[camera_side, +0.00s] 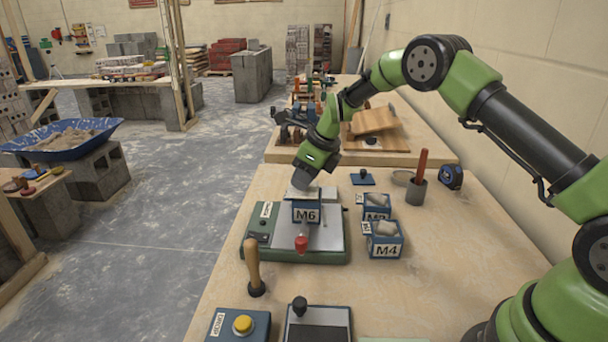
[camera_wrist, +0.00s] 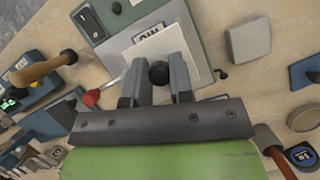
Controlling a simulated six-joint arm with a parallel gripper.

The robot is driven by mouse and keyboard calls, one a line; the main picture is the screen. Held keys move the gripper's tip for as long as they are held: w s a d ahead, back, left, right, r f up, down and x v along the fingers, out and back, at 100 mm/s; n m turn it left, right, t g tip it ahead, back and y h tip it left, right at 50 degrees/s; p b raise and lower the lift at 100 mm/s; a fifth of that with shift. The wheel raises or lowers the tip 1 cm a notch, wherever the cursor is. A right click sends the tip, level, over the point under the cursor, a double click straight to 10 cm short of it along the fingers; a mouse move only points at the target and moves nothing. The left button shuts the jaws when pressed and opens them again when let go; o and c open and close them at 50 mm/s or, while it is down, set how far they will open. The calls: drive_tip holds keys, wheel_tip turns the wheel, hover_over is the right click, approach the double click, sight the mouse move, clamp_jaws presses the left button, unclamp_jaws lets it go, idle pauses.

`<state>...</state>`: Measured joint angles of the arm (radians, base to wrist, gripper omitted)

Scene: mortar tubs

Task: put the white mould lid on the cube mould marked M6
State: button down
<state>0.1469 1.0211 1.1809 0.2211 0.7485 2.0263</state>
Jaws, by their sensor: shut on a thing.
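The cube mould marked M6 (camera_side: 306,214) is a blue box with a white label, standing on the grey plate of a green-based machine. The white mould lid (camera_side: 299,193) is directly above its top in the side view; I cannot tell whether it rests on the mould or hovers just over it. My gripper (camera_side: 303,183) points down over the mould. In the wrist view my gripper (camera_wrist: 156,78) is shut on the black knob of the white lid (camera_wrist: 196,62). The M6 label (camera_wrist: 150,33) shows past the lid's edge there. The lid hides most of the mould.
Moulds M2 (camera_side: 376,205) and M4 (camera_side: 385,240) stand to the right, both filled. A red lever knob (camera_side: 301,243) juts up in front of M6. A blue lid (camera_side: 362,177), a red-handled tool in a pot (camera_side: 417,185) and a tape measure (camera_side: 451,177) lie farther right.

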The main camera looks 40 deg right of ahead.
drive_tip(key=shift+f, duration=0.4)
drive_tip(key=c, duration=1)
unclamp_jaws()
drive_tip(key=shift+r, duration=0.15)
drive_tip(key=shift+r, duration=0.3)
drive_tip(key=s+a+r+n, duration=0.1)
drive_tip(key=s+r+n, duration=0.4)
drive_tip(key=r, duration=0.4)
drive_tip(key=s+r+n, duration=0.2)
drive_tip(key=s+r, duration=0.4)
drive_tip(key=r, duration=0.4)
drive_tip(key=s+a+n+t, duration=0.1)
drive_tip(key=s+a+n, duration=0.1)
drive_tip(key=s+n, duration=0.7)
drive_tip(key=s+a+n+t, duration=0.2)
drive_tip(key=s+n, duration=0.8)
drive_tip(key=s, duration=0.2)
drive_tip(key=shift+a+r+n, duration=0.25)
drive_tip(key=shift+r+n, duration=0.05)
drive_tip(key=shift+r, duration=0.1)
